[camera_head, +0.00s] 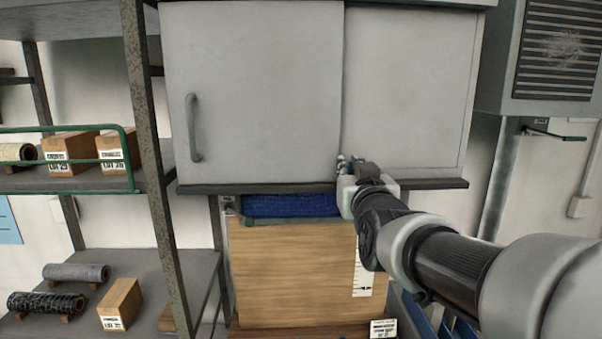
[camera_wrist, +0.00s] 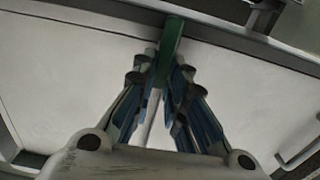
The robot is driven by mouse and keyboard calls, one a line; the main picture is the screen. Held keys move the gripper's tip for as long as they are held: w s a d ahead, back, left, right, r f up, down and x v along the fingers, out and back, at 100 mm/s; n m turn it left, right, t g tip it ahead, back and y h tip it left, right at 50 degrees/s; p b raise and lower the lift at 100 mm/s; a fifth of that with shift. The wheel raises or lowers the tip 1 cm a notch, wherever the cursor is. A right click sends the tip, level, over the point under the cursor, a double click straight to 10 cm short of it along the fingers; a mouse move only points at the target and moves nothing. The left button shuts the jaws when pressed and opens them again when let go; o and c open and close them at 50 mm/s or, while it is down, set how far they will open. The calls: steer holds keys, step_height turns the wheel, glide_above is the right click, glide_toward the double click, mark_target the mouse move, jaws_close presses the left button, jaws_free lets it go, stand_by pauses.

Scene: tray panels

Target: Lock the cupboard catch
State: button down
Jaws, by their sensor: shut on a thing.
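The grey cupboard (camera_head: 262,75) has two sliding door panels that meet near its middle. The catch (camera_wrist: 174,38) shows in the wrist view as a green bar by the cupboard's bottom ledge. My gripper (camera_wrist: 165,72) is shut on its lower end, with blue-grey fingers on both sides. In the head view my gripper (camera_head: 346,164) is at the bottom of the door seam, just above the ledge, and my wrist hides the catch. Whether the catch is locked cannot be told.
A dark ledge (camera_head: 255,187) runs under the cupboard. The left door has a grey handle (camera_head: 194,128). A shelf rack (camera_head: 160,180) with boxes and rolls stands at left. A vented grey box (camera_head: 557,55) hangs at right. A wooden panel (camera_head: 290,270) is below.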

steer(key=c, duration=1.6)
jaws_free()
steer(key=s, duration=1.2)
steer(key=s+f+g+b, duration=0.2)
steer(key=s+f+b, duration=0.15)
steer(key=f, duration=0.55)
steer(key=s+f+g+b, duration=0.3)
steer(key=f+b, duration=0.1)
steer(key=f, duration=0.5)
steer(key=s+f+g+b, duration=0.2)
steer(key=s+f+b, duration=0.15)
steer(key=f, duration=0.45)
steer(key=s+f+g+b, duration=0.3)
steer(key=s+f, duration=0.3)
steer(key=f, duration=0.3)
steer(key=s+d+f+g+b, duration=0.1)
steer(key=s+f+g+b, duration=0.2)
steer(key=s+f, duration=0.4)
steer(key=shift+d+f+b, duration=0.2)
steer(key=shift+f+b, duration=0.65)
steer(key=shift+b, duration=0.05)
